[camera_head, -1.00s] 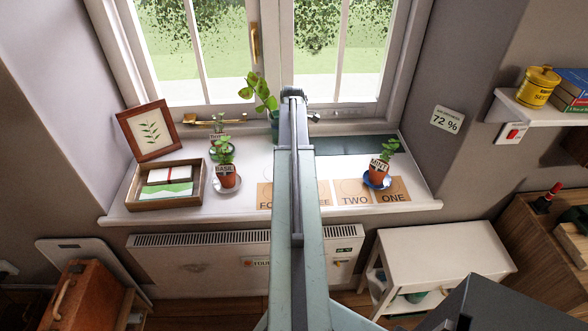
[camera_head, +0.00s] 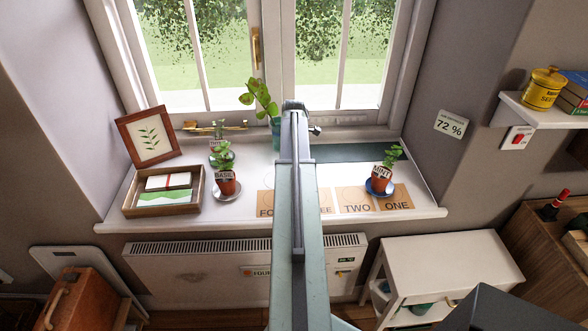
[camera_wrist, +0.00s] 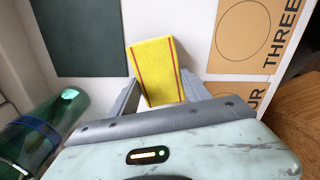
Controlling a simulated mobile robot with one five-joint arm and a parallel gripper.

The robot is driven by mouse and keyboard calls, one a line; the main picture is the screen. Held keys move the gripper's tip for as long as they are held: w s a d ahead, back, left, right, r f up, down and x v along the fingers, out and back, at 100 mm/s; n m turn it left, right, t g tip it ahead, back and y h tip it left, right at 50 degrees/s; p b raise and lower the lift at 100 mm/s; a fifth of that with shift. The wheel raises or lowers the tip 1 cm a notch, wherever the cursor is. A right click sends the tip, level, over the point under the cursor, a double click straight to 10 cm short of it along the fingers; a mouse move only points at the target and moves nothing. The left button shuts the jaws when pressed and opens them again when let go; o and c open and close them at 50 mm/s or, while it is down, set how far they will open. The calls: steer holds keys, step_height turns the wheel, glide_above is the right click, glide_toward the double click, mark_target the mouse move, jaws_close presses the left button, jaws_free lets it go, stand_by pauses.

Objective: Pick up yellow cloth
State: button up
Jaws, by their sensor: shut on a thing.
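The yellow cloth (camera_wrist: 153,62), folded into a small block with thin red stripes, sits between the two fingers of my gripper (camera_wrist: 160,84) in the wrist view. My gripper is shut on it. The cloth is over the white windowsill; I cannot tell whether it still touches the surface. In the head view my arm hides both the cloth and my gripper's fingers.
On the windowsill (camera_head: 235,206) stand a basil pot (camera_head: 227,186), a mint pot (camera_head: 380,178), a wooden tray (camera_head: 134,211) and a picture frame (camera_head: 150,136). A green glass vessel (camera_wrist: 40,130) is left of my gripper. Numbered cards (camera_wrist: 250,40) lie to the right.

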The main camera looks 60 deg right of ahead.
steer(key=shift+r+p, duration=0.4)
steer(key=shift+r, duration=0.15)
step_height(320, 180, up, 3)
steer(key=p, duration=0.3)
steer(key=shift+s, duration=0.1)
steer(key=s+a, duration=0.3)
steer(key=s, duration=0.1)
steer(key=s+a, duration=0.3)
steer(key=s, duration=0.1)
steer(key=s+a, duration=0.3)
steer(key=s, duration=0.2)
steer(key=shift+s+r+p, duration=0.1)
steer(key=shift+r+p, duration=0.2)
